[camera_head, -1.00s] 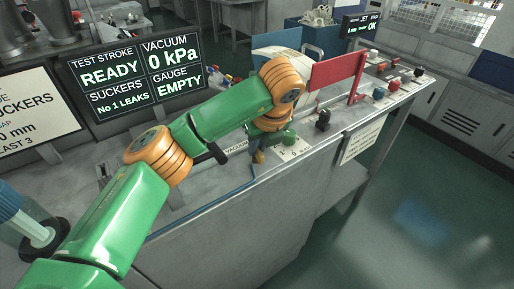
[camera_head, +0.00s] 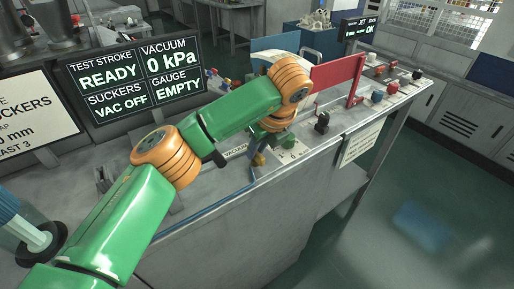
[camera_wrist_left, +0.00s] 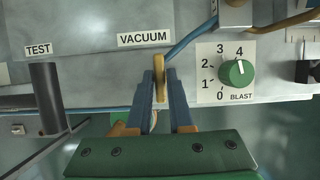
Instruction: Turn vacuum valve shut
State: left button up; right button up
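The vacuum valve's yellow handle (camera_wrist_left: 159,70) stands in line with the view in the left wrist view, just below and right of the VACUUM label (camera_wrist_left: 143,39). My left gripper (camera_wrist_left: 160,90) has its two blue-grey fingers close against both sides of the handle and looks shut on it. In the head view my left gripper (camera_head: 257,160) is at the bench's front edge, partly hidden by my wrist. The display (camera_head: 135,78) reads READY, VACUUM 0 kPa, SUCKERS VAC OFF, GAUGE EMPTY. My right gripper is not in view.
A green BLAST knob (camera_wrist_left: 236,72) with a numbered scale sits right of the handle. A dark TEST post (camera_wrist_left: 48,95) stands to the left. A blue hose (camera_wrist_left: 192,38) runs behind the handle. A red panel (camera_head: 336,71) stands farther along the bench.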

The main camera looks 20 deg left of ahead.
pick_arm(q)
jog(key=o, duration=0.3)
jog(key=v, duration=0.7)
